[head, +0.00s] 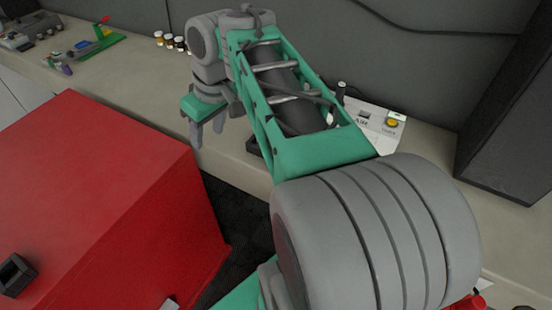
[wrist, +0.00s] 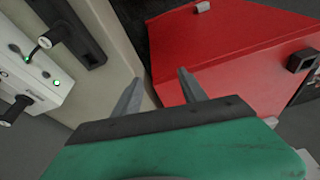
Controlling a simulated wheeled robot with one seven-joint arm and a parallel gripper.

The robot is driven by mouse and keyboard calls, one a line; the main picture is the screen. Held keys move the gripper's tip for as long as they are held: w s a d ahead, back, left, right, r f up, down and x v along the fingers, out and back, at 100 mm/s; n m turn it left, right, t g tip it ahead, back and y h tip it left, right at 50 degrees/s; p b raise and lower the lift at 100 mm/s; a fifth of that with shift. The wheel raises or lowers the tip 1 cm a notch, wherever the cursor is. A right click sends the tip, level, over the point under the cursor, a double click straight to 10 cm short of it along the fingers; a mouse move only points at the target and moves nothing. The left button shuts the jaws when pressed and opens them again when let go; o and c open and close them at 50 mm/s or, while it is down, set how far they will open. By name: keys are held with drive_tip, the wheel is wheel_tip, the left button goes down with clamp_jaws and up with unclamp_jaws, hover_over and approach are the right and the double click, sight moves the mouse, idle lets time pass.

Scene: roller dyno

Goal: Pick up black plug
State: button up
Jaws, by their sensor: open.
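My gripper (head: 207,132) is open and hangs pointing down over the bench near the red box in the head view. In the wrist view its two fingers (wrist: 158,84) are apart with nothing between them. I cannot tell for certain which thing is the black plug. A dark stubby cylinder with a pale end (wrist: 50,37) stands out by the white panel in the wrist view. A similar dark cylinder (wrist: 18,108) is lower on that panel. Both are left of my gripper and apart from it. A black hollow square piece (wrist: 302,60) is on the red box, also in the head view (head: 16,275).
The red box (head: 110,190) fills the left, with a dark gap between it and the bench (head: 150,75). A white panel box (head: 368,122) with a yellow button stands on the bench, partly behind my arm. A dark cabinet (head: 505,120) stands right. Small bottles (head: 168,40) stand at the back.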

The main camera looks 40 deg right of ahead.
drive_tip(key=s+d+f+n+b, duration=0.1)
drive_tip(key=d+f+b, duration=0.1)
drive_tip(key=d, duration=0.4)
drive_tip(key=s+d+f+n+g+b, duration=0.1)
drive_tip(key=d+f+b, duration=0.1)
drive_tip(key=d, duration=0.5)
drive_tip(key=s+d+f+n+b, duration=0.1)
drive_tip(key=d+f+b, duration=0.1)
drive_tip(key=d, duration=0.5)
drive_tip(key=shift+d+f+n+g, duration=0.15)
drive_tip(key=shift+f+g, duration=0.05)
drive_tip(key=shift+f, duration=0.25)
drive_tip(key=shift+d+f+n+g, duration=0.1)
drive_tip(key=shift+f+n+g, duration=0.1)
drive_tip(key=shift+f, duration=0.25)
drive_tip(key=f+b, duration=0.4)
drive_tip(key=f, duration=0.1)
drive_tip(key=f+b, duration=0.2)
drive_tip(key=shift+w+d+f, duration=0.1)
drive_tip(key=shift+w+f, duration=0.1)
drive_tip(key=shift+w, duration=0.15)
drive_tip(key=shift+r, duration=0.1)
drive_tip(key=shift+c, duration=0.5)
clamp_jaws()
